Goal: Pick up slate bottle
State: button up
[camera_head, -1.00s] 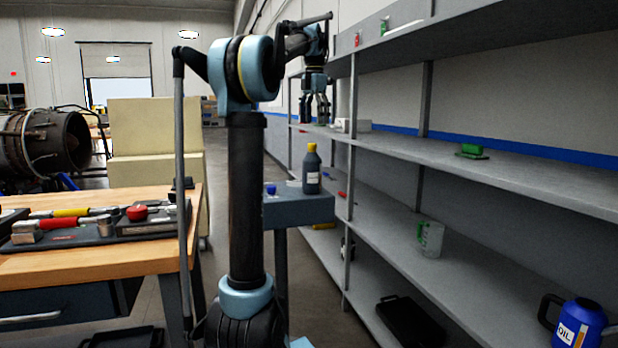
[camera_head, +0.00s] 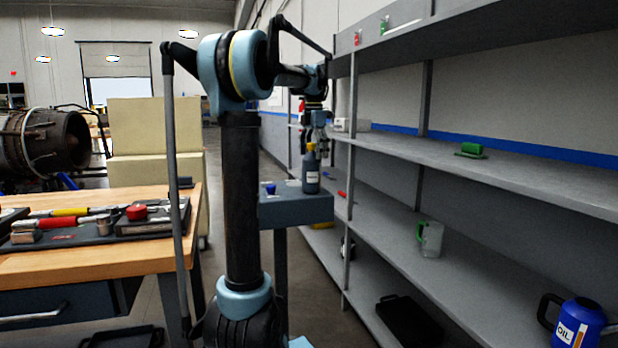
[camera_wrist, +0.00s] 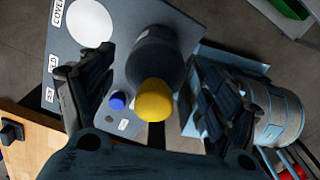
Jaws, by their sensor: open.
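The slate bottle (camera_head: 311,178) with a yellow cap stands upright on a small grey stand (camera_head: 290,210) in the head view. In the wrist view the bottle (camera_wrist: 157,55) is seen from above, its yellow cap (camera_wrist: 156,101) pointing toward the camera. My gripper (camera_head: 318,143) is just above and around the bottle's top, fingers pointing down. In the wrist view my gripper (camera_wrist: 155,95) is open, with one finger on each side of the bottle and visible gaps to both. The bottle's lower end is hidden from the wrist camera.
A blue cap-like object (camera_head: 270,188) is on the stand, left of the bottle. Grey shelving (camera_head: 480,185) runs close along the right, with a shelf post near the bottle. A wooden workbench (camera_head: 110,258) with tools stands at left.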

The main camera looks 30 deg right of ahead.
aim_at(311, 164)
jog(key=f, duration=0.3)
jog(key=shift+w+a+f, duration=0.25)
jog(key=shift+f, duration=0.6)
jog(key=shift+c, duration=0.2)
jog(key=c, duration=1.3)
